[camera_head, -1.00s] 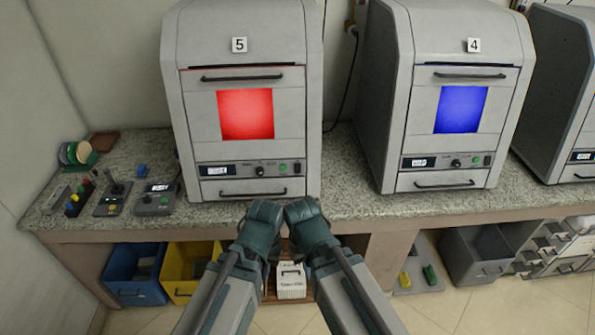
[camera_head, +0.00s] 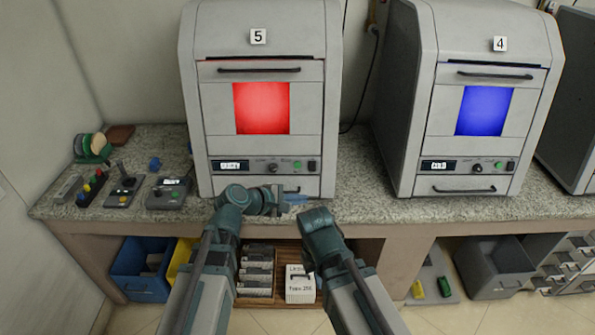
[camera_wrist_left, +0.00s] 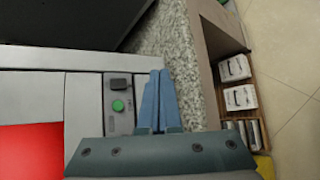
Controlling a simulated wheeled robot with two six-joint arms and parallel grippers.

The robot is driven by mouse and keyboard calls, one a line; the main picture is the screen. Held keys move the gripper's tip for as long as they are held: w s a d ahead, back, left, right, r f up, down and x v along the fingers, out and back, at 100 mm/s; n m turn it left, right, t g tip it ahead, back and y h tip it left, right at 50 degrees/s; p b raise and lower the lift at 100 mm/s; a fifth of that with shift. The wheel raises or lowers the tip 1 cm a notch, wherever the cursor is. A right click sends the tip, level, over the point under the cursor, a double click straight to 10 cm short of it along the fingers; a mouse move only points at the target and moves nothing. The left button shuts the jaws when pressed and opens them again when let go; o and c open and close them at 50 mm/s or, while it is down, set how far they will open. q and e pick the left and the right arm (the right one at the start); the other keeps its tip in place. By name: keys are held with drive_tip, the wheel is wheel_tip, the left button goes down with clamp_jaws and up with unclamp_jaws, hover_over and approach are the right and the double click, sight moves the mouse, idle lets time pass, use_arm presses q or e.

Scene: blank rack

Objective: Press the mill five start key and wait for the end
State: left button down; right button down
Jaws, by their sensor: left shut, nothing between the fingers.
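Mill five (camera_head: 210,100) is a grey cabinet with a "5" label and a red-lit window. Its front panel has a small display, a dark knob and the round green start key (camera_head: 297,165). In the left wrist view the green key (camera_wrist_left: 117,105) sits beside a dark switch. My left gripper (camera_head: 295,200) is shut and empty, just in front of mill five's lower panel. Its blue fingers (camera_wrist_left: 159,85) lie to the side of the green key in the wrist view, apart from it in the picture. My right gripper (camera_head: 318,222) is by the counter's front edge, its fingers hidden.
Mill four (camera_head: 420,110), with a blue-lit window, stands to the right. Small control boxes (camera_head: 167,192) stand on the granite counter (camera_head: 365,190) at left. Blue (camera_head: 140,270) and yellow bins and a shelf of white boxes (camera_head: 300,283) are below.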

sight(297, 165)
use_arm(q)
drive_tip(key=w+a+r+n+t, duration=0.1)
drive_tip(key=w+r+n, duration=0.1)
drive_tip(key=n, duration=0.1)
drive_tip(key=shift+w+a+r+t+h, duration=0.15)
drive_tip(key=shift+w+a+t+h, duration=0.15)
drive_tip(key=shift+w+a+t, duration=0.1)
drive_tip(key=shift+w, duration=0.1)
drive_tip(key=shift+w+f+b, duration=0.35)
drive_tip(key=shift+w, duration=1.05)
drive_tip(key=shift+w+f+b, duration=0.3)
drive_tip(key=shift+w+b, duration=0.05)
drive_tip(key=shift+w, duration=1.05)
drive_tip(key=shift+w+f+b, duration=0.35)
drive_tip(key=shift+w, duration=1.05)
drive_tip(key=shift+w, duration=0.15)
drive_tip(key=shift+w, duration=0.25)
